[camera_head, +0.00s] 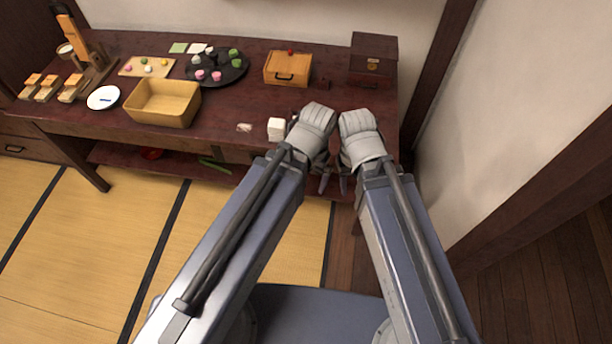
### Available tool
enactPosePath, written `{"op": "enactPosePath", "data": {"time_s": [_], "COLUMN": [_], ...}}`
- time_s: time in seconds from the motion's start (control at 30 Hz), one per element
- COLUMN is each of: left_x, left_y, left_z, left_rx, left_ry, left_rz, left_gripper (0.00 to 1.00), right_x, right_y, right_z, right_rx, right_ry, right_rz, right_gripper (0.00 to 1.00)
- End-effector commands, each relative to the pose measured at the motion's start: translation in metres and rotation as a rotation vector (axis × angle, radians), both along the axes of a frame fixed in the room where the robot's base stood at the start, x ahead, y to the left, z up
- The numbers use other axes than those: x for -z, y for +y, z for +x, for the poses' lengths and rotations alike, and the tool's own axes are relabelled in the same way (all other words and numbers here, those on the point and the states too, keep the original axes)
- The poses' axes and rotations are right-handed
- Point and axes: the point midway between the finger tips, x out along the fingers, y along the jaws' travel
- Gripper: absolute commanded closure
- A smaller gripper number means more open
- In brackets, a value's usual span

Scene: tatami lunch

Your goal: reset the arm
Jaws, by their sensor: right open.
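My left arm comes in from the bottom, left of centre, and my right arm rises beside it. Both end in pale wrists held close together in front of the table's right part. Small dark finger parts of my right gripper (342,184) hang below the wrists, with nothing seen in them; this gripper is open. My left gripper (324,184) shows only as a small dark piece beside it, mostly hidden by its own arm, so its jaws cannot be made out.
A white block (277,129) stands near the front edge, close to my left wrist. Tatami lies clear at left.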

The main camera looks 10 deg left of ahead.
Motion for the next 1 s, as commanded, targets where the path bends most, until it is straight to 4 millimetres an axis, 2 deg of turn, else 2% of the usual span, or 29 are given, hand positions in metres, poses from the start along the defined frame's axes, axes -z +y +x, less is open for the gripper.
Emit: {"op": "enactPosePath", "data": {"time_s": [0.1, 0.33, 0.57, 1.0], "left_x": [0.000, -0.001, -0.027, -0.023], "left_y": [-0.002, -0.002, -0.002, -0.002], "left_z": [-0.008, -0.007, -0.007, -0.006], "left_rx": [0.009, 0.008, 0.008, 0.007], "left_ry": [0.014, 0.013, 0.013, 0.012], "left_rz": [0.011, 0.009, 0.009, 0.009], "left_gripper": [0.01, 0.01, 0.01, 0.01], "right_x": [0.000, -0.001, -0.027, -0.023], "right_y": [0.000, 0.000, 0.000, 0.000], "right_z": [0.000, 0.000, 0.000, 0.000], "right_rx": [0.000, 0.000, 0.000, 0.000], "right_ry": [0.000, 0.000, 0.000, 0.000], "right_rz": [0.000, 0.000, 0.000, 0.000], "right_gripper": [0.50, 0.50, 0.50, 0.50]}}
